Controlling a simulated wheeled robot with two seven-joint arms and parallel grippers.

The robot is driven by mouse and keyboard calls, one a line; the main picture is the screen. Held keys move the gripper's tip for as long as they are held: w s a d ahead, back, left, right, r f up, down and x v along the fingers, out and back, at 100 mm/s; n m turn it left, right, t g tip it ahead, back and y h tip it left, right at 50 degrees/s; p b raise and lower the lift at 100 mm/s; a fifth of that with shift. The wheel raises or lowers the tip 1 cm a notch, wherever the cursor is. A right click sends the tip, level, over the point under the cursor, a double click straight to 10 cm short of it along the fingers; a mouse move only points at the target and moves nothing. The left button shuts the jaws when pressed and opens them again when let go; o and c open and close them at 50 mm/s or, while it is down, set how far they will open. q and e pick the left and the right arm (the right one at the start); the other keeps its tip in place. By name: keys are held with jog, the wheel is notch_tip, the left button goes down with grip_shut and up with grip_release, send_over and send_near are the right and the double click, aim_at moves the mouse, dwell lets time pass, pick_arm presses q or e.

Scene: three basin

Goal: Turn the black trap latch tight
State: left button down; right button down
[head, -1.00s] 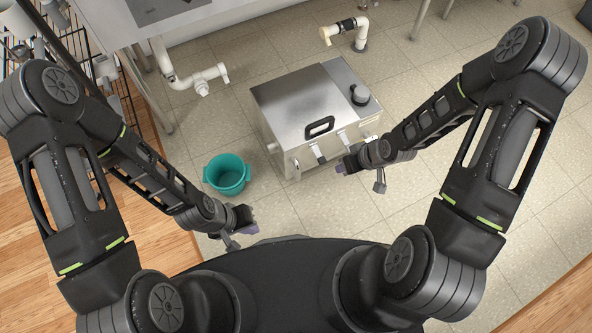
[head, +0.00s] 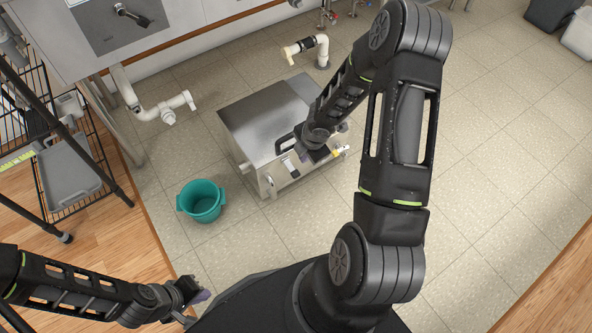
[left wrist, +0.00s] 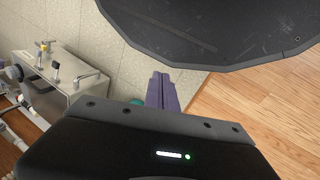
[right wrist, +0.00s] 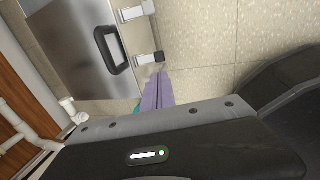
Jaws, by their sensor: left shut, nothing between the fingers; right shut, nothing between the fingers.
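The steel trap box (head: 255,115) stands on the tiled floor with a black lid handle (head: 283,146). In the right wrist view, a latch with a black end (right wrist: 157,57) sits at the box's front edge, beside another pale latch (right wrist: 131,14). My right gripper (head: 318,157) is shut and empty over the box's front edge. In the right wrist view its purple fingertips (right wrist: 160,76) are close to the black-ended latch; I cannot tell whether they touch. My left gripper (head: 198,294) is shut and empty, low at the left, away from the box.
A teal bucket (head: 203,203) stands left of the box. White drain pipes (head: 165,108) are behind it at left, and another pipe (head: 310,48) is behind the box. A wire rack (head: 75,165) is at far left. Floor at the right is clear.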

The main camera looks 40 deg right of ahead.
aim_at(296, 174)
jog(key=shift+f, duration=0.1)
jog(key=b+x, duration=0.6)
jog(key=x, duration=0.6)
jog(key=shift+w+f, duration=0.1)
jog(key=shift+f, duration=0.25)
jog(key=shift+w+f, duration=0.15)
jog(key=shift+f, duration=0.4)
